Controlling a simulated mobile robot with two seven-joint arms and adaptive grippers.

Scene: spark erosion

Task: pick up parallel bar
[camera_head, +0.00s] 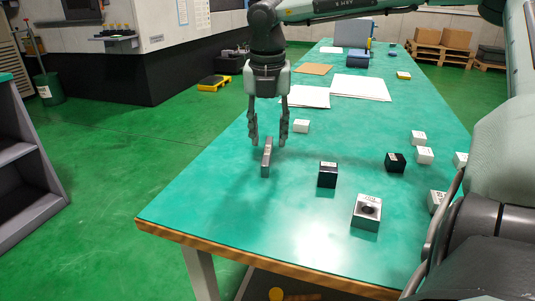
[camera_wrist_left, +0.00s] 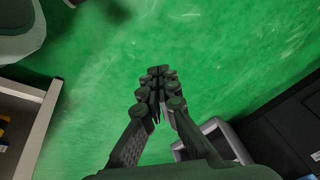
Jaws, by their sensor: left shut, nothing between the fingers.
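The parallel bar (camera_head: 265,160), a narrow grey metal block, stands on the green table (camera_head: 220,200) near its left edge, its long side running away from me. My right gripper (camera_head: 268,138) points down over the bar's far end. Its two fingers are spread, one on each side of the bar, with a visible gap to it. Whether the fingertips touch the table I cannot tell. My left gripper (camera_wrist_left: 161,75) shows in the left wrist view, shut and empty, above the green floor. It is not visible in the head view.
A black block (camera_head: 327,175), a grey block with a round hole (camera_head: 367,212) and another black block (camera_head: 395,162) stand to the right of the bar. Several small white blocks lie farther right, one white block (camera_head: 301,126) behind. White sheets (camera_head: 360,87) lie farther back.

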